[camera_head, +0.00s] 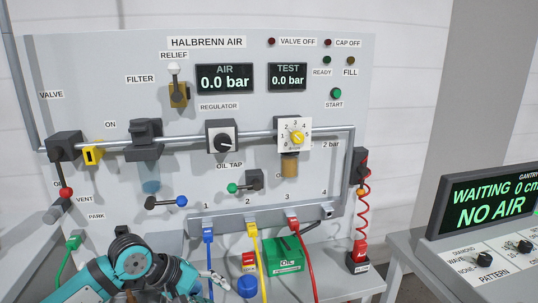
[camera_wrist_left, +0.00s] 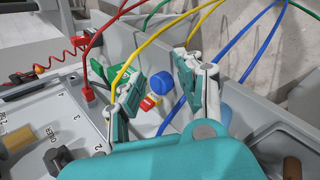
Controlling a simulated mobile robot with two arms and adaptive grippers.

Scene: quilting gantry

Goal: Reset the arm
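My left arm, teal and white, comes in at the lower left of the head view. In the left wrist view the two fingers of the left gripper (camera_wrist_left: 160,68) stand wide apart with nothing clasped. A round blue cap (camera_wrist_left: 163,84) shows between them, farther off; it also shows in the head view (camera_head: 247,286), right of the gripper. My right arm and gripper are in neither view.
The grey air panel (camera_head: 330,75) carries valves, knobs and displays. Blue, yellow (camera_head: 257,262) and red (camera_head: 306,250) hoses hang from its manifold. A console (camera_head: 490,205) is at right.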

